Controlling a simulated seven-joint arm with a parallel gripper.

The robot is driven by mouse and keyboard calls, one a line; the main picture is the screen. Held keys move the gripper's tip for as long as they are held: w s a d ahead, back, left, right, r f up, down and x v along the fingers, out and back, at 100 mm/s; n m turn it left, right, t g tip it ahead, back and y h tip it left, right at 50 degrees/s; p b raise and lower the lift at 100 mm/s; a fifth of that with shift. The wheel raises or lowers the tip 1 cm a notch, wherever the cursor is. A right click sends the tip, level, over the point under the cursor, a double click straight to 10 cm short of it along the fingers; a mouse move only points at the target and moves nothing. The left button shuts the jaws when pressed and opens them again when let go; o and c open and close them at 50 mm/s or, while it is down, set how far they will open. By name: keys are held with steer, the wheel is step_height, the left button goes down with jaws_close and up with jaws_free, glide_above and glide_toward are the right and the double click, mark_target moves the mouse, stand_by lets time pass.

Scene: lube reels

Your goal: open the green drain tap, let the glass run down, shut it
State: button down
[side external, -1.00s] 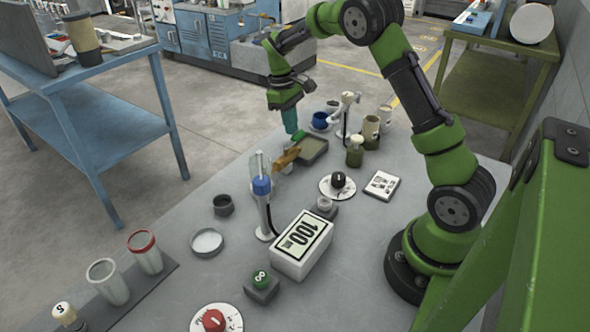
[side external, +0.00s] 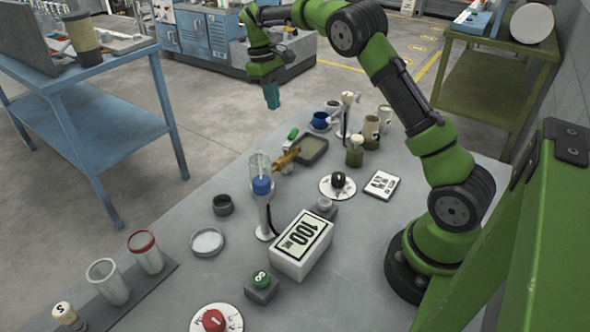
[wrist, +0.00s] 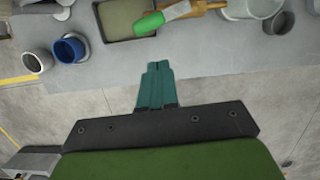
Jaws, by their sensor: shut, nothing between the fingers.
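The green tap handle (side external: 293,133) sits at the end of a brass tap body (side external: 284,160). It also shows in the wrist view as a green lever (wrist: 150,22) beside the brass part (wrist: 190,10). The clear upright glass (side external: 257,164) with a blue band (side external: 262,186) stands just left of the tap. Its liquid level is too small to read. My gripper (side external: 272,104) is shut and empty, raised above and behind the green handle, apart from it. In the wrist view my teal fingers (wrist: 158,68) are together, with the handle beyond their tips.
A dark shallow tray (side external: 313,150) lies right of the tap. Blue (side external: 320,118) and olive (side external: 355,152) vessels stand farther right. A white box marked 100 (side external: 302,245), a black-knob dial (side external: 338,183) and a grey cup (side external: 223,204) are nearer. The bench edge passes below my gripper.

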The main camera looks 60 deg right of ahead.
mark_target(292, 132)
steer(key=r, duration=0.2)
steer(key=w+r, duration=0.1)
steer(key=r, duration=0.2)
steer(key=shift+r, duration=0.1)
steer(key=c, duration=1.5)
jaws_free()
steer(key=shift+a+r, duration=0.2)
steer(key=shift+r, duration=0.7)
steer(key=o, duration=0.5)
steer(key=m, duration=0.1)
steer(key=s+r+m, duration=0.1)
steer(key=m, duration=0.1)
steer(key=shift+r, duration=0.1)
steer(key=m, duration=0.3)
steer(key=shift+s+d+r, duration=0.1)
steer(key=shift+s+r, duration=0.15)
steer(key=shift+s, duration=0.05)
steer(key=s+f+m, duration=0.1)
steer(key=f+m, duration=0.2)
steer(key=f, duration=0.2)
steer(key=s+f+m, duration=0.2)
steer(key=f+m, duration=0.1)
steer(key=f, duration=0.3)
steer(key=s+d+f+m, duration=0.1)
steer(key=f+m, duration=0.2)
steer(key=f, duration=0.2)
steer(key=shift+s+d+f, duration=0.1)
steer(key=shift+s+f, duration=0.05)
steer(key=shift+s, duration=0.05)
